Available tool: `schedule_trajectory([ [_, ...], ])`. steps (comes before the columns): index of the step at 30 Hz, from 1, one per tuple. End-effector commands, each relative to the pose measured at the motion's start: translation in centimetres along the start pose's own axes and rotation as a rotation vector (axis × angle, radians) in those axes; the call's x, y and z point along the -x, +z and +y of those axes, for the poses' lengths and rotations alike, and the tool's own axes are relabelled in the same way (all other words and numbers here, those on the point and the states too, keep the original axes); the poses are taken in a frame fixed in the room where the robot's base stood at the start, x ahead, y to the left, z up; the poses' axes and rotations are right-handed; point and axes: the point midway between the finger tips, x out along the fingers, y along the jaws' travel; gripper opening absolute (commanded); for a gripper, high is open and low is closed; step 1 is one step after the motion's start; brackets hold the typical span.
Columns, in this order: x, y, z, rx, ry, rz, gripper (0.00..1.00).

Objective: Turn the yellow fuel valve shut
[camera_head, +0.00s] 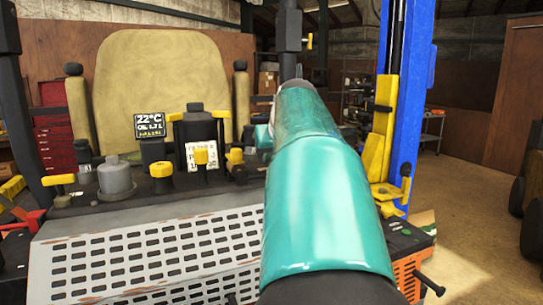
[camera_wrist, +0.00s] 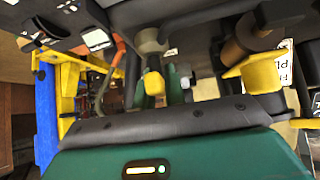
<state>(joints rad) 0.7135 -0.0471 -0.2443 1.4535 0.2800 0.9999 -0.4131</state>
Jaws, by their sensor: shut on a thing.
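The yellow fuel valve handle (camera_wrist: 154,84) shows in the wrist view as a small yellow tip below a round grey-beige fitting (camera_wrist: 151,41). My gripper (camera_wrist: 158,88) has its green fingers on either side of this handle and is shut on it. The dark palm edge and green housing fill the bottom of the wrist view. In the head view my teal arm runs up the middle and hides most of the gripper and the valve. How far the handle is turned cannot be told.
A tan seat (camera_head: 150,90) stands behind. A blue lift post (camera_head: 411,100) rises close on the right. Open floor (camera_head: 470,215) lies beyond it.

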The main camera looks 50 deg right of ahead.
Motion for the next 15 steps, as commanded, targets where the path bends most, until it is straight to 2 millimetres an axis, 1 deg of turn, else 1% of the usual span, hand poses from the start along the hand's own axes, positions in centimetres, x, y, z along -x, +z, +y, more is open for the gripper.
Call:
schedule_trajectory([
  [8,0.05,-0.03,0.08,-0.130,0.133,0.001,0.00],
  [15,0.09,-0.01,0.37,-0.286,0.292,0.002,0.00],
])
